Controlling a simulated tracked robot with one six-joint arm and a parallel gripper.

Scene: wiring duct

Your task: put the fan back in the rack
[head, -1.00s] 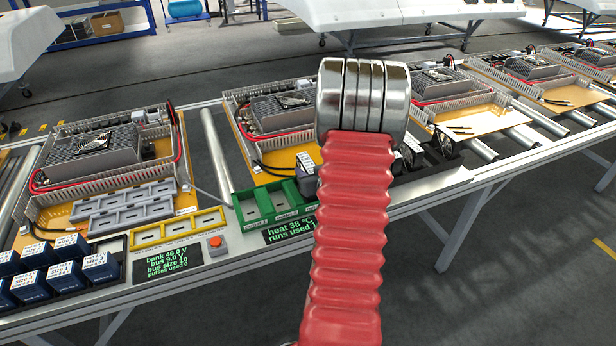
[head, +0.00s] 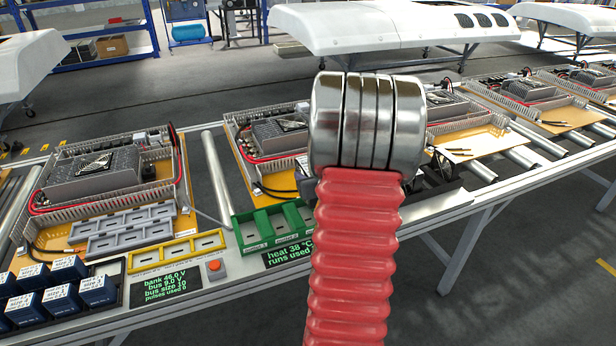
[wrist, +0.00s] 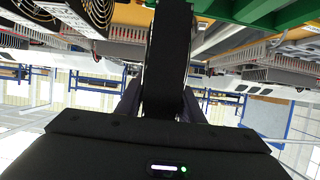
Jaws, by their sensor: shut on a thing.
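In the wrist view my gripper (wrist: 163,96) is shut on a black slab-like thing, seen edge-on, which looks like the fan (wrist: 168,55). Its face does not show. Two other black fans with round grilles stand at the top left of the wrist view, the nearer one (wrist: 96,12) beside the held fan and apart from it. In the head view my arm covers the gripper and the held fan. A dark fan (head: 440,168) shows just right of my arm at the bench edge. The rack under it is mostly hidden, so its slots cannot be told.
A green tray (head: 250,235) marked with outlets lies left of my arm; its green also shows in the wrist view (wrist: 285,16). A dark labelled thing (head: 305,183) stands by it, partly hidden. Blue boxes (head: 60,290), a yellow tray (head: 177,252) and a red button (head: 214,266) lie further left.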

